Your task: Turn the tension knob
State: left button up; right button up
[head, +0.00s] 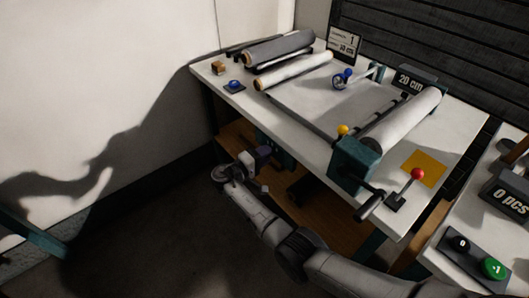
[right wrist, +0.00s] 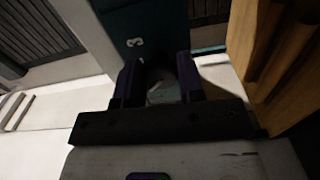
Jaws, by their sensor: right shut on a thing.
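My right gripper (head: 262,156) is low at the table's front edge in the head view, beside a dark teal housing under the tabletop. In the right wrist view its two dark fingers (right wrist: 160,76) stand on either side of a round grey knob (right wrist: 163,88) and are shut on it. The knob, which looks like the tension knob, sits against a dark teal panel (right wrist: 120,35) marked "3". Its far side and any dial marks are too dark to read. In the head view the gripper hides the knob. My left gripper is not in view.
The white table (head: 230,100) holds grey rolls (head: 280,48), a large roller (head: 405,118), a blue handwheel (head: 342,78), a red-knobbed lever (head: 417,174) and a black-handled crank (head: 370,205). A wooden shelf (head: 325,225) lies below. A button box (head: 475,257) stands right.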

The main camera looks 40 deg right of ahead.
jog(key=shift+n, duration=0.3)
dwell(0.4)
jog(key=o, duration=0.9)
jog(key=a+p, duration=0.1)
jog(key=a, duration=1.3)
